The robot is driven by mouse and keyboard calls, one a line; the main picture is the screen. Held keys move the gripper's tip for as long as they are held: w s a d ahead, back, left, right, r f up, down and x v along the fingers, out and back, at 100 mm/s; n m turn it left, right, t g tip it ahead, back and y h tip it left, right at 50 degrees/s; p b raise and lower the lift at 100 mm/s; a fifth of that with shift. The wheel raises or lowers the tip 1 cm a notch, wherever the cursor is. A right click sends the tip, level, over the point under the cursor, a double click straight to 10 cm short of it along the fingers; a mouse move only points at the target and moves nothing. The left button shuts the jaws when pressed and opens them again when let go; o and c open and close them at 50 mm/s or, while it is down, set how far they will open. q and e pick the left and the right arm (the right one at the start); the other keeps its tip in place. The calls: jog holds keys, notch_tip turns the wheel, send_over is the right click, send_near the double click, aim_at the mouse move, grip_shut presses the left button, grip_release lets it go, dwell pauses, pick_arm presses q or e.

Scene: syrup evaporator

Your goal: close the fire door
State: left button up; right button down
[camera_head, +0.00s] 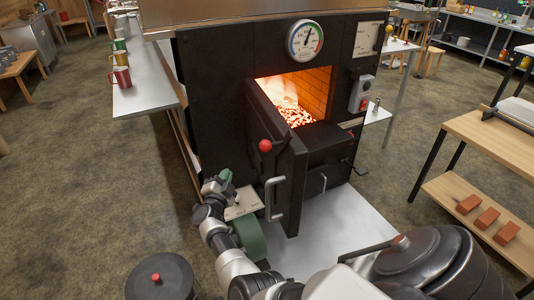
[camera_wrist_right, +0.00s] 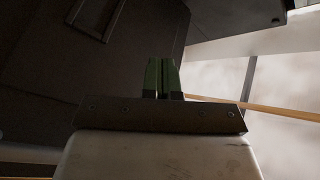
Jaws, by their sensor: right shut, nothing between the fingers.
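The black fire door (camera_head: 290,180) stands wide open, swung out toward me from the left side of the lit firebox opening (camera_head: 296,95). Its outer face, with a grey bar handle (camera_head: 273,198) and a red ball knob (camera_head: 265,146), faces left. My right gripper (camera_head: 224,176) is to the left of that face, beyond the handle, and appears apart from it. In the right wrist view, its green fingers (camera_wrist_right: 163,75) are together and empty, with a dark panel ahead and to the left. My left gripper is not in view.
The black evaporator (camera_head: 215,95) carries a round gauge (camera_head: 305,40) and a grey switch box (camera_head: 361,93). A metal bench (camera_head: 148,98) with mugs runs along the left. A wooden table (camera_head: 495,135) with bricks below stands at right. Pale floor plate (camera_head: 350,218) lies before the firebox.

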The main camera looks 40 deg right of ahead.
jog(key=s+d+r+m+g+h+b, duration=0.15)
jog(key=d+r+m+g, duration=0.25)
jog(key=r+m+g, duration=0.6)
jog(key=m+g+y+b, duration=0.2)
jog(key=m+g+y, duration=0.3)
jog(key=m+y, duration=0.4)
send_near(276, 169)
jog(key=x, duration=0.5)
jog(key=shift+s+f, duration=0.1)
jog(key=shift+f, duration=0.35)
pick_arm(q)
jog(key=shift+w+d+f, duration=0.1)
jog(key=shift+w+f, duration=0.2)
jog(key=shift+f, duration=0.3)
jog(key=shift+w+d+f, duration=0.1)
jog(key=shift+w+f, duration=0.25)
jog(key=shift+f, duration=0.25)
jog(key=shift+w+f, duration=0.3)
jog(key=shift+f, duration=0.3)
pick_arm(e)
jog(key=shift+s+d, duration=0.25)
jog(key=shift+d, duration=0.2)
